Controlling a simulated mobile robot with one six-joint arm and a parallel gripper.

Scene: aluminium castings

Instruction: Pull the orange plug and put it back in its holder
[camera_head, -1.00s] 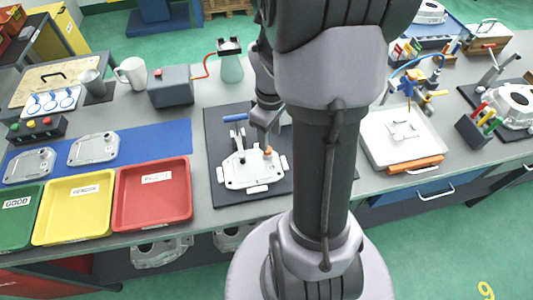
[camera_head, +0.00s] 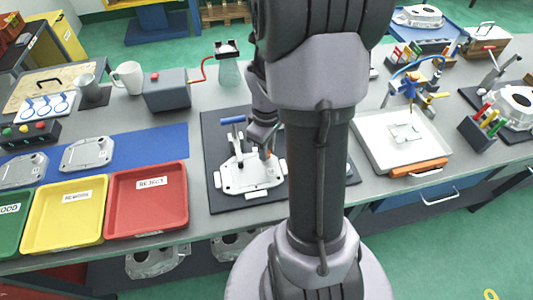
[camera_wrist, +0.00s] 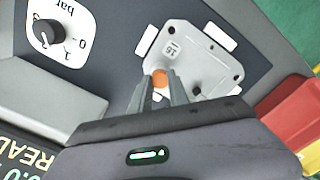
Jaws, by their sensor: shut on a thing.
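The orange plug (camera_wrist: 160,79) is between my fingertips in the wrist view, and my gripper (camera_wrist: 162,90) is shut on it. The plug is at the near edge of the pale grey casting (camera_wrist: 190,58) in that view. In the head view my gripper (camera_head: 263,149) points down at the casting (camera_head: 250,180), and only a little of the plug (camera_head: 265,154) shows beside the fingers. I cannot tell whether the plug is still seated in the casting. The casting lies flat on a dark plate (camera_head: 215,150). I cannot make out which item is the plug's holder.
A blue-handled clamp (camera_head: 233,120) stands behind the casting. A red tray (camera_head: 180,205) lies to its left, with a yellow tray (camera_head: 60,225) beyond. A white tray (camera_head: 375,135) and a dark block with coloured sticks (camera_head: 478,133) are to the right. A dial (camera_wrist: 46,32) shows in the wrist view.

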